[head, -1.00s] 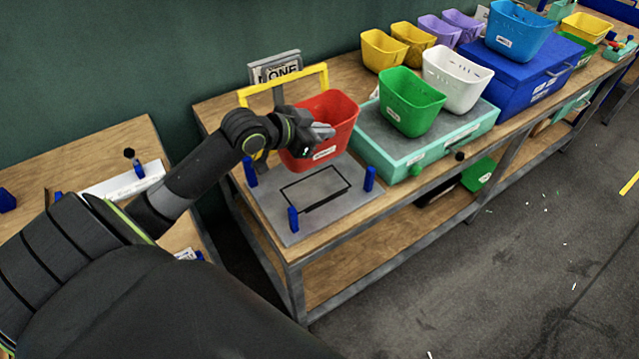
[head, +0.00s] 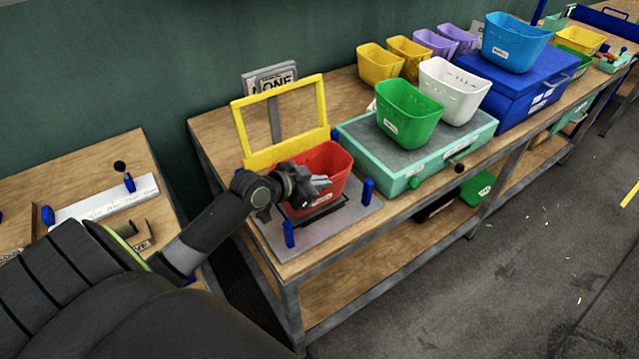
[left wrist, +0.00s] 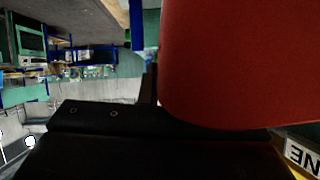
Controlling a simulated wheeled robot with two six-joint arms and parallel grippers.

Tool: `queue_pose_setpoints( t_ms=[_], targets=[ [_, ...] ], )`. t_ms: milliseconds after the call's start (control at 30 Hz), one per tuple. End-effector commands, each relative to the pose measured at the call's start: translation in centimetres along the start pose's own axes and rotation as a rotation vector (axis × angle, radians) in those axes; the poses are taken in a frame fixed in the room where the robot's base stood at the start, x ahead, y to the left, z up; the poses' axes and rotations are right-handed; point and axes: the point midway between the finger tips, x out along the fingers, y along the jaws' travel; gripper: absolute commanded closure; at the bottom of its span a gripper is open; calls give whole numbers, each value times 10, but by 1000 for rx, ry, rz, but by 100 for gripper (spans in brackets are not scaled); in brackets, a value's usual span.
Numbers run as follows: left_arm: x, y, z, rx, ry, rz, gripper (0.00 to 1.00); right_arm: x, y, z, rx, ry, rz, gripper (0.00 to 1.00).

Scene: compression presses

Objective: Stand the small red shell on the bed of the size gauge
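The red shell (head: 331,163) is upright at the size gauge, over the outlined rectangle on its grey bed (head: 343,224). My left gripper (head: 318,184) is shut on the shell's wall at its near left side. I cannot tell whether the shell's base touches the bed or hangs just above it. Blue posts (head: 289,235) stand around the bed, and a yellow frame (head: 327,105) rises behind it. In the left wrist view the red shell (left wrist: 240,60) fills the upper right, close against a dark finger. My right gripper is not in view.
To the right, a teal-sided press (head: 400,165) carries a green shell (head: 408,112) and a white shell (head: 455,90). A blue box (head: 520,100) with a blue shell on top stands farther right. Yellow and purple shells line the back. A separate bench (head: 100,175) is at left.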

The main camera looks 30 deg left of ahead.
Motion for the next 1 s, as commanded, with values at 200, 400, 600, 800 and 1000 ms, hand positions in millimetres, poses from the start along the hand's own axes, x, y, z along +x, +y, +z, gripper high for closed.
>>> queue_pose_setpoints(
  t_ms=[200, 400, 600, 800, 1000],
  targets=[
    [4, 1, 7, 2, 1, 0, 100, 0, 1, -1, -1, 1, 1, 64],
    [5, 2, 9, 1, 1, 0, 100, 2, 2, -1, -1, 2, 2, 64],
    [4, 1, 8, 1, 0, 0, 74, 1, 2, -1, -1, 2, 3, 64],
    [4, 1, 8, 1, 0, 0, 74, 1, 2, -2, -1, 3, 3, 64],
    [-4, 0, 8, 3, -2, -2, 74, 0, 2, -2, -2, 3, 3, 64]
  ],
)
